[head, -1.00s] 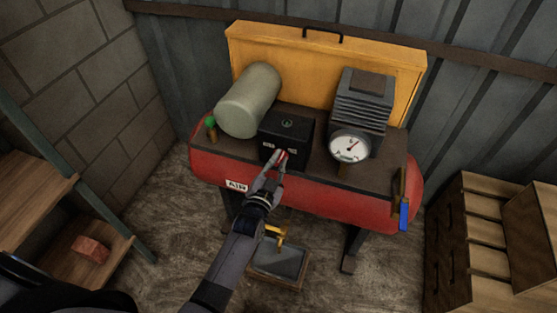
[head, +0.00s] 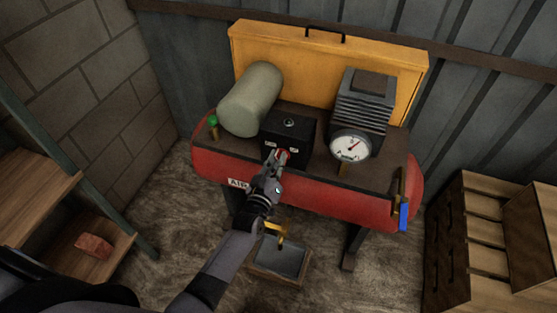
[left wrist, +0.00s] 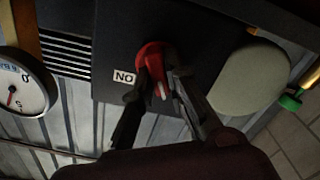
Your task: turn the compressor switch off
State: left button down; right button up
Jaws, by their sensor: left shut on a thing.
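The compressor is a red tank (head: 330,195) on legs with a dark top plate. A black switch box (head: 289,130) stands on it, with a red rotary knob (head: 283,154) on its front face between two small white labels. My left gripper (head: 276,160) reaches up from below and is shut on the red knob. In the left wrist view the red knob (left wrist: 152,66) sits between the two dark fingers (left wrist: 158,88), with a white mark on it. A label reading "NO" (left wrist: 124,77) shows beside it, upside down or turned. The right gripper is not in view.
A pressure gauge (head: 350,146) and ribbed motor (head: 362,105) stand right of the box; a pale cylinder (head: 250,98) is left. A blue-handled valve (head: 403,215) hangs at the right end. A tray (head: 280,260) lies below. Wooden crates (head: 480,240) stand at right, shelves (head: 35,195) at left.

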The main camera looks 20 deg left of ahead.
pick_arm(q)
jog(key=shift+f+n, duration=0.1)
jog(key=shift+n, duration=1.4)
jog(key=c, duration=1.6)
grip_release()
jog(key=shift+a, duration=0.1)
jog(key=s, duration=1.2)
jog(key=shift+a, duration=0.2)
